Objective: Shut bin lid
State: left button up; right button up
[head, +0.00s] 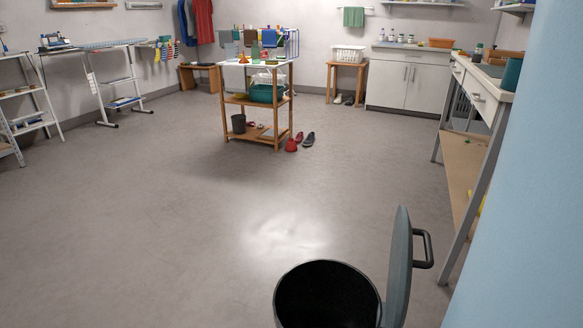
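The bin (330,264) stands on the floor at the bottom of the head view, right of centre. Its round mouth is open and its inside is black; the lower part is cut off by the frame edge. The grey-blue bin lid (399,265) stands upright at the right side of the mouth, seen nearly edge-on. A dark handle (429,250) sticks out from the lid's right face. Neither of my grippers is in view.
A workbench (487,95) with a lower shelf runs along the right, behind a light-blue surface (540,200) at the right edge. A wooden shelf cart (256,103) stands mid-room with shoes (308,139) beside it. The floor left of the bin is clear.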

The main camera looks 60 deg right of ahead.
aim_at(402, 264)
jog(key=z, duration=2.6)
